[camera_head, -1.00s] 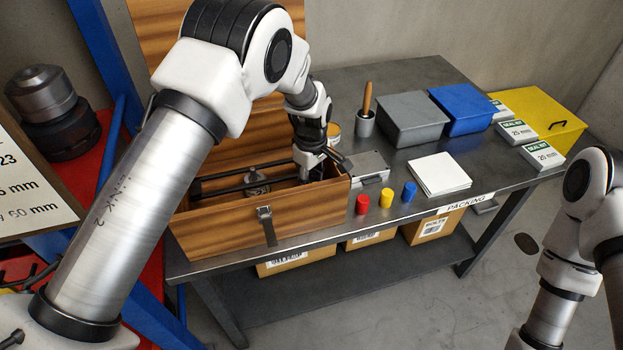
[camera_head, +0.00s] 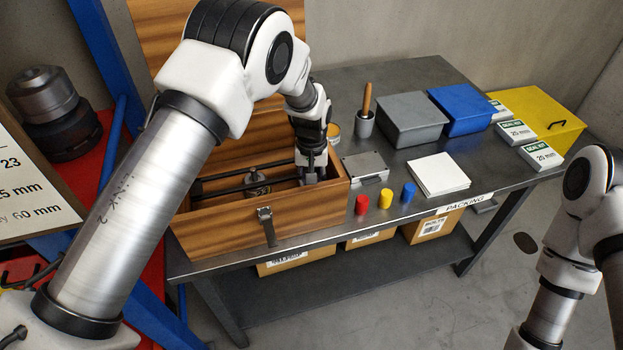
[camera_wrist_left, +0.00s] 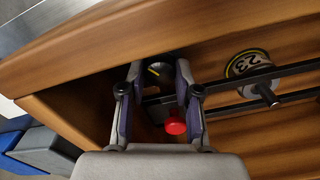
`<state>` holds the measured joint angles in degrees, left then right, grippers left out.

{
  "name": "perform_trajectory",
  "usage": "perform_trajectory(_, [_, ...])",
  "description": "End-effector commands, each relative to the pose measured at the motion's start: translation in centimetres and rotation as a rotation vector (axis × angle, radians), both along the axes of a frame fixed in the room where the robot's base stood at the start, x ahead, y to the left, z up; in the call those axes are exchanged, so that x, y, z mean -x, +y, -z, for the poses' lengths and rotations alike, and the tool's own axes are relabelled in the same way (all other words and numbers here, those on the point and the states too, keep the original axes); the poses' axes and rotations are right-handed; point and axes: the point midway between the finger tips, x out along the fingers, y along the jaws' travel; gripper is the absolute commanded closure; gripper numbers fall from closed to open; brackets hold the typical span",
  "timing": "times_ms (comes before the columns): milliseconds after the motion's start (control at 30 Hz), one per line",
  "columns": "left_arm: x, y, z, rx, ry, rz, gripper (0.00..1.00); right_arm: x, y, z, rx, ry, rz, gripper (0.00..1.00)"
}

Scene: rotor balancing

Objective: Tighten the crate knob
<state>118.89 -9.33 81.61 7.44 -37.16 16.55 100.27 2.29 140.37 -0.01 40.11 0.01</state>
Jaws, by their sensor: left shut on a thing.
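The open wooden crate (camera_head: 225,230) stands on the bench, its lid raised behind it. My left gripper (camera_head: 311,172) reaches down inside its right end. In the left wrist view, the left gripper (camera_wrist_left: 159,75) has its fingers on both sides of a dark round knob (camera_wrist_left: 160,72) with a yellow mark and is shut on it. A red knob (camera_wrist_left: 175,126) shows between the fingers, nearer the palm in the picture. Dark bars (camera_wrist_left: 285,72) run along the crate past a round part tagged 23 (camera_wrist_left: 248,64). My right gripper is out of view; only its arm shows.
A metal block (camera_head: 366,168) sits right of the crate. Red (camera_head: 362,205), yellow (camera_head: 385,199) and blue (camera_head: 409,193) pieces stand at the bench's front edge. Grey (camera_head: 410,120) and blue (camera_head: 465,110) bins and white sheets (camera_head: 439,175) lie further right.

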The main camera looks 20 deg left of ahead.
Motion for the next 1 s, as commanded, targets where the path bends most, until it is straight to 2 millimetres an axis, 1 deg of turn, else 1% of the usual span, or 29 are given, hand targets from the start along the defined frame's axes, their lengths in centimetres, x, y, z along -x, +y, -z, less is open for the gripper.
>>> perform_trajectory(1000, [0.1, 0.0, 0.1, 0.001, 0.005, 0.961, 1.00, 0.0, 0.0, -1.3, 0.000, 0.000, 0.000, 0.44])
